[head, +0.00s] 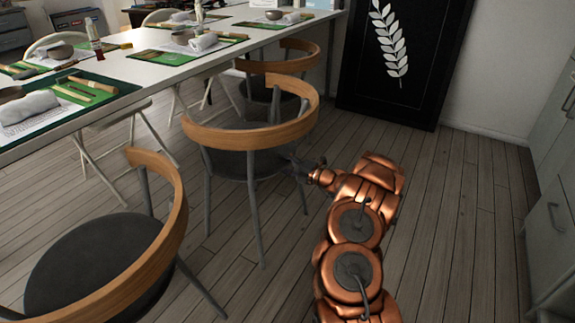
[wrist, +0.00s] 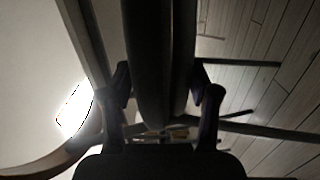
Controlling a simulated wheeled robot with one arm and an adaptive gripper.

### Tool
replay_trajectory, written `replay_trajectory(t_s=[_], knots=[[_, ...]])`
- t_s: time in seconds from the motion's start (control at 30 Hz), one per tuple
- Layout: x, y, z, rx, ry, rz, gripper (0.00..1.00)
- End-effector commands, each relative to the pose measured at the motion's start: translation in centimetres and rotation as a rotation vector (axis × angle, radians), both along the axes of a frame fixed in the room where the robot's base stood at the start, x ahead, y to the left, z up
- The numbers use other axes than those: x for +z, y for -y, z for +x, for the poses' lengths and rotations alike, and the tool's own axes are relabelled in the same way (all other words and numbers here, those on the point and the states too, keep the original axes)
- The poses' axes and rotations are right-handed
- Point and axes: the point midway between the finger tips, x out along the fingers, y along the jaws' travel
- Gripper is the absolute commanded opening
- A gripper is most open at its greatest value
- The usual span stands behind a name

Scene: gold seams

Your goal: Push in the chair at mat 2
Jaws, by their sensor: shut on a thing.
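The middle chair (head: 262,134) has a curved wooden back, a dark seat and grey legs. It stands out from the long white table (head: 150,68), turned towards it. My gripper (head: 304,170) is at the chair's right side, low by its seat and leg. The green mats, including the one (head: 188,47) across from this chair, show no number I can read.
A nearer chair (head: 110,250) stands at lower left and a farther chair (head: 285,82) stands close behind the middle one. A dark board with a white leaf (head: 400,50) leans at the back wall. Grey cabinets (head: 555,215) are at right. The plank floor (head: 450,190) is clear there.

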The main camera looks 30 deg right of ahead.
Motion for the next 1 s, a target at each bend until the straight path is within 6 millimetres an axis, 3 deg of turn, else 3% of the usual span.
replay_trajectory(t_s=[1.0], knots=[[-0.98,-0.22,-0.19,-0.003,-0.01,-0.002,0.0]])
